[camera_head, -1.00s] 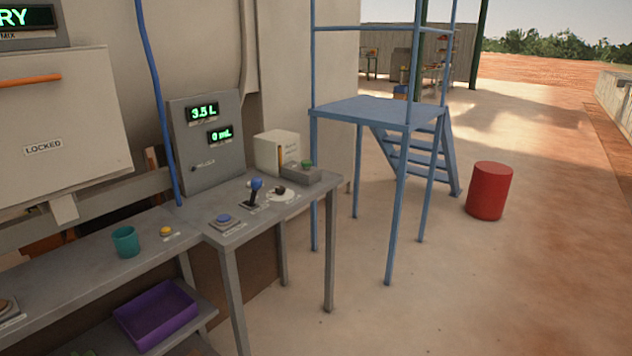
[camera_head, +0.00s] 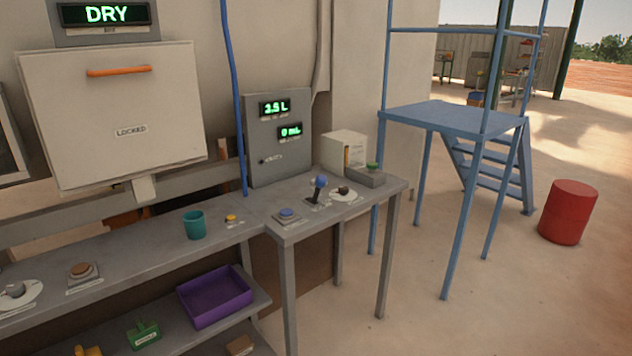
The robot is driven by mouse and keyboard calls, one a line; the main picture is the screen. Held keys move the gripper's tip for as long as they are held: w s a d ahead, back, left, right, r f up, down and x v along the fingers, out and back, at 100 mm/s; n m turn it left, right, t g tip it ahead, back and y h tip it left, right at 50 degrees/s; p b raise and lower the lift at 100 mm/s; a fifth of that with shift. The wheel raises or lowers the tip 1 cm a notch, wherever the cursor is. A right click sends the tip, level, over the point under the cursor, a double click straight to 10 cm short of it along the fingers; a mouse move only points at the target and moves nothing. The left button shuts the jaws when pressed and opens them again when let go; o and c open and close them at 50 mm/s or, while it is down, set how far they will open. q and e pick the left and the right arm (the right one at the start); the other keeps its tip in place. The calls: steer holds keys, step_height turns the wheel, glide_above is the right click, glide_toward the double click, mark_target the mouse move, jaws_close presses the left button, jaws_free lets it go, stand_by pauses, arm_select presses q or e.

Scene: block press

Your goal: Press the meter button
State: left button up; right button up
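Several buttons are on the workbench (camera_head: 120,262), and their labels are too small to read, so I cannot tell which is the meter button. A blue button (camera_head: 287,213) sits on a small plate at the front of the right bench section. A yellow button (camera_head: 231,218) is left of it, beside a teal cup (camera_head: 195,226). A green button (camera_head: 373,167) tops a grey box at the back right. A brown-orange button (camera_head: 83,270) is at the left. A grey panel (camera_head: 280,160) shows 3.5 L and 0 mL. Neither gripper is in view.
A blue-handled lever (camera_head: 318,186) and a dark knob (camera_head: 344,190) stand near the blue button. A locked cabinet (camera_head: 110,105) hangs behind, under a DRY display (camera_head: 105,14). A purple tray (camera_head: 215,298) is on the lower shelf. Blue scaffold (camera_head: 455,115) and red drum (camera_head: 567,212) stand right, with open floor between.

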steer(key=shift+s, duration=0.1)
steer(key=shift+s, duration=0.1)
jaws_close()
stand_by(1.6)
